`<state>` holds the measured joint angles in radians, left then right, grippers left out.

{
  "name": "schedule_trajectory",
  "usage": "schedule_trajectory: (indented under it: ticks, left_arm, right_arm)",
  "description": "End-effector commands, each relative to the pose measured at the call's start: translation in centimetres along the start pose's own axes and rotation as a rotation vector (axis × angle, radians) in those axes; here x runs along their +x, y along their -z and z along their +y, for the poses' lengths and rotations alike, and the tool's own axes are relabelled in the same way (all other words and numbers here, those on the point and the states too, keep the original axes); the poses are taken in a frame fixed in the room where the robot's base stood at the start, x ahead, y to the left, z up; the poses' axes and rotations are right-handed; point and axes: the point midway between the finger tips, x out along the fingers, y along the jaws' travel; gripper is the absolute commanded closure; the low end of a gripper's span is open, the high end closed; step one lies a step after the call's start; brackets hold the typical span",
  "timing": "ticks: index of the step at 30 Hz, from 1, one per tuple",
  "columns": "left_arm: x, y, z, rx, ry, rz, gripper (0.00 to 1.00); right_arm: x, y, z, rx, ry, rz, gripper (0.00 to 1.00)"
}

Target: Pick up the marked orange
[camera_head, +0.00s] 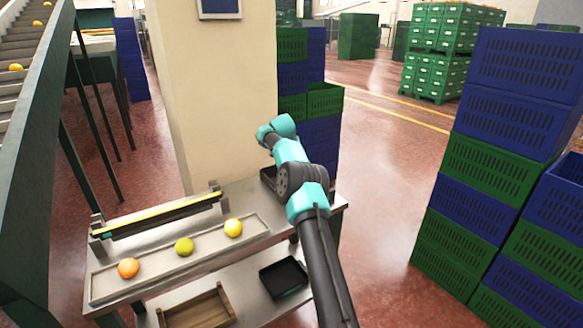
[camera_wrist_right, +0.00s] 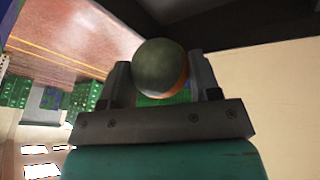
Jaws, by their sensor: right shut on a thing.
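In the right wrist view a round fruit (camera_wrist_right: 158,67), dark greenish over most of its face with an orange patch at its lower right, sits between the two fingers of my right gripper (camera_wrist_right: 160,80). The gripper is shut on this marked orange. In the head view my right arm reaches over the right end of the table, and its gripper and the held fruit are hidden. Three fruits lie apart in a row on a long pale tray (camera_head: 105,286): an orange one (camera_head: 128,268), a yellow-green one (camera_head: 184,247) and a yellow one (camera_head: 233,227). My left gripper is not in view.
A dark bin (camera_head: 268,178) is partly behind my right arm. A black tray (camera_head: 283,278) and a wooden crate (camera_head: 198,308) are on the lower shelf. A pillar (camera_head: 222,95) rises behind the table. Blue and green crates (camera_head: 490,165) are stacked at right.

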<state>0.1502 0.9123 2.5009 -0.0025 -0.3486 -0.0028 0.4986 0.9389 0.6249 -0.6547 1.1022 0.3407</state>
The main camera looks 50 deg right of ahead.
Motion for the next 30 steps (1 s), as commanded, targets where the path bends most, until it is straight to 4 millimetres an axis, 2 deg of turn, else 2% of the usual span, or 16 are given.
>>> schedule_trajectory:
  ticks: [7, 25, 30]
  left_arm:
    - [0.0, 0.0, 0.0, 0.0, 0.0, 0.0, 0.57]
    - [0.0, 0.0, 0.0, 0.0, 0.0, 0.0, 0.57]
    - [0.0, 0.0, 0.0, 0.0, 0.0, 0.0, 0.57]
  right_arm:
    - [-2.2, 0.9, 0.5, 0.0, 0.0, 0.0, 0.68]
    - [-2.5, 1.0, 0.5, -0.001, 0.001, -0.001, 0.68]
    - [-3.2, 1.1, -0.9, -0.022, 0.01, 0.004, 0.68]
